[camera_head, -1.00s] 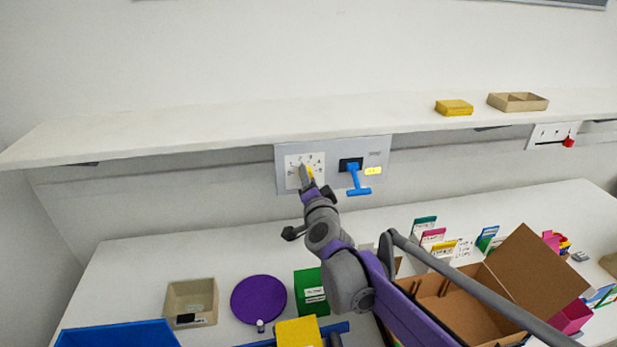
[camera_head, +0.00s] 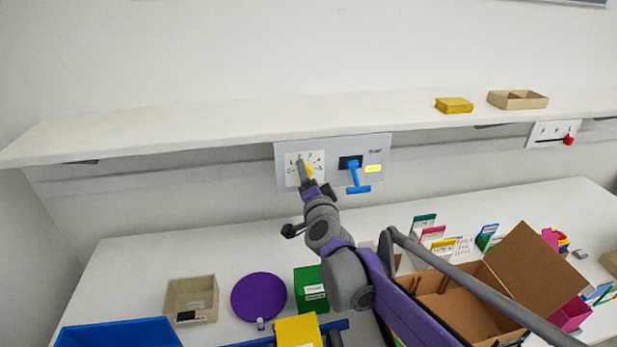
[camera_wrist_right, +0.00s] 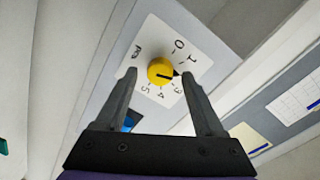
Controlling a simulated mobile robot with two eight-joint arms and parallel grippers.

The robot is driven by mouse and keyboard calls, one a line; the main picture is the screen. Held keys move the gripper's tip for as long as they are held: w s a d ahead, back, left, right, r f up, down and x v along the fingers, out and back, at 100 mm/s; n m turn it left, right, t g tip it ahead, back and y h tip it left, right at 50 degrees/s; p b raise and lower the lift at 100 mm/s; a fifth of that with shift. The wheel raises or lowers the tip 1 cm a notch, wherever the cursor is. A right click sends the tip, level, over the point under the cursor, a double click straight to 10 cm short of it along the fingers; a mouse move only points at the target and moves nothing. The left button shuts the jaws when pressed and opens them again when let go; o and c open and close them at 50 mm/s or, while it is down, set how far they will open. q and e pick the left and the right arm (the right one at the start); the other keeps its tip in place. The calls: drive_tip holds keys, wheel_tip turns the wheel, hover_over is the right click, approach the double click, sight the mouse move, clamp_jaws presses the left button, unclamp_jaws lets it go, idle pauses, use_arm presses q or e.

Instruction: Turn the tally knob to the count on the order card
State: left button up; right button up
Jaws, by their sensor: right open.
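The yellow tally knob (camera_wrist_right: 160,71) sits on a white dial plate (camera_wrist_right: 146,38) with black numbers around it. Its dark pointer faces right in the right wrist view, near the 3 side of the scale; the exact mark is unclear. In the head view the dial plate (camera_head: 292,176) is on a grey wall panel, and the knob (camera_head: 309,170) is partly hidden by my gripper. My right gripper (camera_wrist_right: 159,76) is open, with its fingers on either side of the knob; contact cannot be told. It also shows in the head view (camera_head: 306,174). My left gripper is out of view.
The shelf (camera_head: 200,131) overhangs the panel. Several small cards, including a white handwritten one (camera_head: 465,244), stand behind an open cardboard box (camera_head: 445,300); their writing is unreadable.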

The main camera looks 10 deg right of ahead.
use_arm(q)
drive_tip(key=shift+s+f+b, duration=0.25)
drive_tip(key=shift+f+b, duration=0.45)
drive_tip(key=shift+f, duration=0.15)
use_arm(e)
drive_tip(key=s, duration=1)
drive_tip(key=shift+s+r, duration=0.25)
drive_tip(key=shift+s, duration=0.15)
drive_tip(key=shift+a, duration=0.1)
